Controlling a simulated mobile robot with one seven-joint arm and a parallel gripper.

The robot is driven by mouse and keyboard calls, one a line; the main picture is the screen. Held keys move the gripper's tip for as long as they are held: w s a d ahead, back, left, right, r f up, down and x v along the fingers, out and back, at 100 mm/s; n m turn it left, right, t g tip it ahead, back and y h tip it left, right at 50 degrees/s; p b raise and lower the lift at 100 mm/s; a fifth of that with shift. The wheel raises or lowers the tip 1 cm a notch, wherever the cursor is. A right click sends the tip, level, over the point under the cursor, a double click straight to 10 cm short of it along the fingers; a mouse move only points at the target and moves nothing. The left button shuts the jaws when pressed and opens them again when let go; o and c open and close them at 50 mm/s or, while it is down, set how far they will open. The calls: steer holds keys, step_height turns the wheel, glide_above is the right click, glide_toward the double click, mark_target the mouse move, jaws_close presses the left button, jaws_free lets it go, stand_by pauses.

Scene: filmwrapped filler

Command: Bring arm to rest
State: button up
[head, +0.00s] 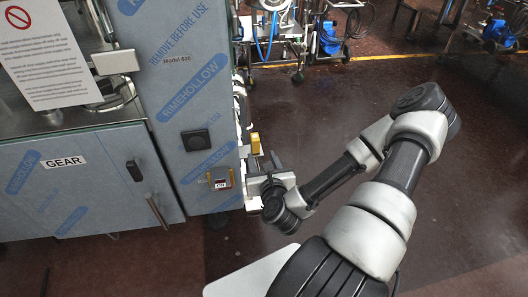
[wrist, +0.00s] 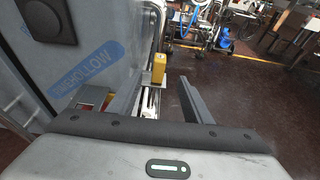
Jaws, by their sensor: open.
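My gripper (head: 264,162) is at the right edge of the film-wrapped machine, low beside its side face. In the wrist view my gripper (wrist: 159,78) shows two grey fingers spread apart with nothing held between them. A yellow block (head: 255,143) on the machine's side is just beyond the fingers; it also shows in the wrist view (wrist: 158,68). I cannot tell whether a finger touches the machine. My arm is stretched forward and bent, over the floor right of the machine.
The machine (head: 205,60) has blue-printed film and a red-and-yellow switch (head: 221,178). A GEAR cabinet (head: 85,185) stands at left. Wheeled carts with blue parts (head: 330,38) stand at the back. The dark floor (head: 470,190) at right is clear.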

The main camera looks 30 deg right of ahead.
steer(key=shift+p+v, duration=1.35)
steer(key=shift+v, duration=0.3)
steer(key=w+a+r+n+g+y+p, duration=0.3)
steer(key=a+r+n+y+p, duration=0.15)
steer(key=n, duration=1.25)
steer(key=s+a+r+n+g+h+p, duration=0.1)
steer(key=a+r+n+g+p, duration=0.1)
steer(key=r+n, duration=0.7)
steer(key=s+a+r+n+g+p, duration=0.1)
steer(key=a+r+n+g, duration=0.1)
steer(key=r+n, duration=0.75)
steer(key=s+a+r+n+p, duration=0.2)
steer(key=s+r, duration=0.6)
steer(key=r, duration=0.2)
steer(key=s+a+r+n+g+p, duration=0.1)
steer(key=s+r+p, duration=0.1)
steer(key=s+r, duration=0.6)
step_height(320, 180, up, 3)
steer(key=shift+s+a+f+n, duration=0.2)
steer(key=shift+s+a+n, duration=0.05)
steer(key=shift+a+n, duration=0.1)
